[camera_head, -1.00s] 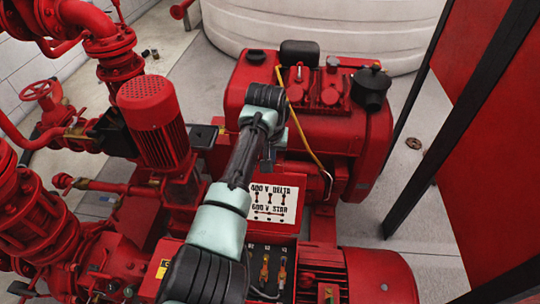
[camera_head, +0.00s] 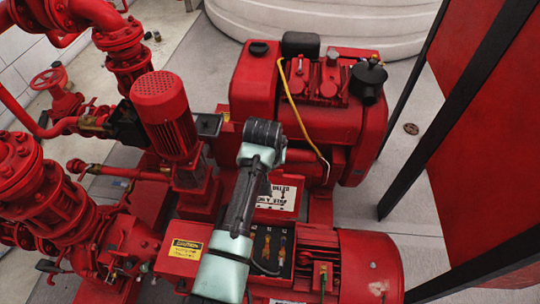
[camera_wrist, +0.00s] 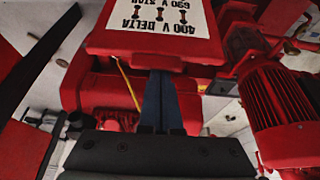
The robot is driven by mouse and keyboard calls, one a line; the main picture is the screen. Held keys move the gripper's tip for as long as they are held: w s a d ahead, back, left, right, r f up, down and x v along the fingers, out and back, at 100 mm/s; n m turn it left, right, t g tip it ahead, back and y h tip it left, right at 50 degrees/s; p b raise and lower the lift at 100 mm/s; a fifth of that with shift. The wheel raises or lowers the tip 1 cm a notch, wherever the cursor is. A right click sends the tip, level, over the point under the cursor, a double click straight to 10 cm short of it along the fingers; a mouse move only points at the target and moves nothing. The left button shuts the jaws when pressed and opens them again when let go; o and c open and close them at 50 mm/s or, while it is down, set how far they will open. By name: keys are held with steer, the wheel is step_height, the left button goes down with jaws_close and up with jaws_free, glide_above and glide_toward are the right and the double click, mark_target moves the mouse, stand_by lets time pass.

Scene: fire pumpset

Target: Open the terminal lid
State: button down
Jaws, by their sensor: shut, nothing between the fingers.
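The terminal lid (camera_head: 281,199) stands open behind the terminal box (camera_head: 272,246), with its white delta/star wiring label facing the head camera. Part of the label is hidden by my arm. The box's brass terminals and wires are exposed. In the wrist view the lid (camera_wrist: 150,47) is at the top, its label upside down. My gripper (camera_wrist: 161,76) is shut and empty, its dark blue fingers together at the lid's near edge in that view. I cannot tell whether they touch it. In the head view the fingers are mostly hidden behind my arm.
A red motor (camera_head: 368,268) lies right of the terminal box. A red engine (camera_head: 310,105) with a yellow cable stands behind. An upright finned motor (camera_head: 165,110) and red pipework are on the left. A black-framed red panel (camera_head: 490,120) is on the right.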

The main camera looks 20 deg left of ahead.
steer(key=v, duration=1.3)
steer(key=shift+p, duration=0.45)
steer(key=shift+a, duration=0.1)
